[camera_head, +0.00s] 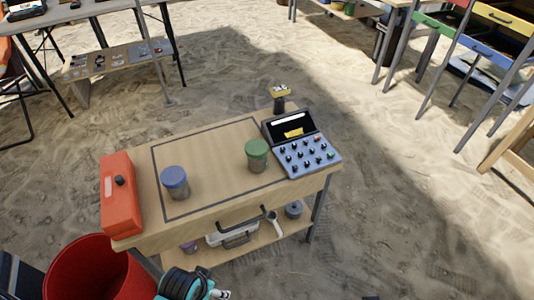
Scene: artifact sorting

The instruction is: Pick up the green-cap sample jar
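The green-cap sample jar (257,161) stands upright on the wooden cart top (215,148), right of the middle and just left of the blue-grey device. Its green lid faces up and its clear body shows below. A similar jar with a blue cap (175,184) stands upright to its left, nearer the front edge. Neither of my grippers can be made out in the head view, and nothing is touching the green-cap jar.
A red box (120,192) lies at the cart's left end. A blue-grey device with knobs (302,154) fills the right end. A red bucket (88,272) and a black-and-teal object (183,286) are in front. The cart's lower shelf holds items. Sand surrounds the cart.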

